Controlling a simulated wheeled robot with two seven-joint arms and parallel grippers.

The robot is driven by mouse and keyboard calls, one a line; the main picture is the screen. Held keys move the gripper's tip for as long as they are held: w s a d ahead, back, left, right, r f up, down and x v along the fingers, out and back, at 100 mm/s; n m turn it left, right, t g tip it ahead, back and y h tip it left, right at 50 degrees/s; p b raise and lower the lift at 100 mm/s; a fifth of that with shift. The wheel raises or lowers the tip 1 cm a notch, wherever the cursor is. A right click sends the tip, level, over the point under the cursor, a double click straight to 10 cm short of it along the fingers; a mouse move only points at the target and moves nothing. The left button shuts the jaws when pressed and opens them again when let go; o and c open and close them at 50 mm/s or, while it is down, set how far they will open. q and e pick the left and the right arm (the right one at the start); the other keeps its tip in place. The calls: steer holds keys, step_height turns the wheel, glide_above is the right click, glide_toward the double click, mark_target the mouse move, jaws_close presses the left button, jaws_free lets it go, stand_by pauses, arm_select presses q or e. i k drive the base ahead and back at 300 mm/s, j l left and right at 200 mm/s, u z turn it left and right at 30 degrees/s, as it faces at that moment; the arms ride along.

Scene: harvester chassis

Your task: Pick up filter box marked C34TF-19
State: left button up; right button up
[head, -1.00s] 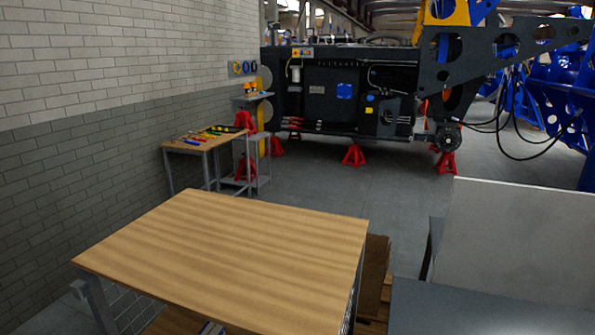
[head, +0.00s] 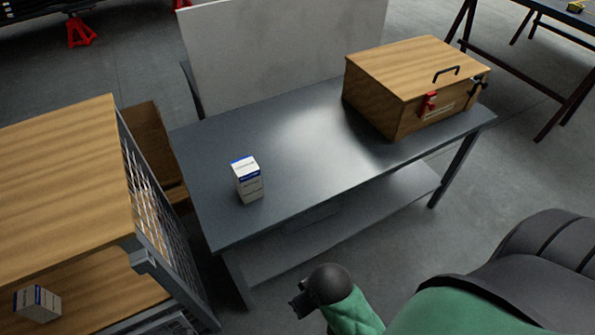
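A white box with a blue band (head: 248,182) stands upright on the grey table, near its left end. A second white and blue box (head: 37,302) lies on the lower shelf of the wooden-topped bench at lower left. The print on both is too small to read, so I cannot tell which is marked C34TF-19. Neither of my grippers shows clearly in the head view; only green and dark parts of my own body are at the lower right, apart from both boxes.
The grey table (head: 290,130) carries a wooden chest (head: 415,85) with a black handle and red latch at its right end. A pale panel (head: 280,50) stands behind it. The wooden bench (head: 60,180) has a wire mesh side. Grey floor lies in front.

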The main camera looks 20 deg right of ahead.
mark_target(247, 172)
steer(key=z, duration=0.3)
steer(key=l+u, duration=0.1)
steer(key=l, duration=0.3)
steer(key=k+l+u, duration=0.1)
steer(key=l, duration=0.35)
steer(key=k+l+u, duration=0.1)
steer(key=l, duration=0.3)
steer(key=k+l+u, duration=0.1)
steer(key=l, duration=0.3)
steer(key=k+l+u, duration=0.1)
steer(key=l, duration=0.3)
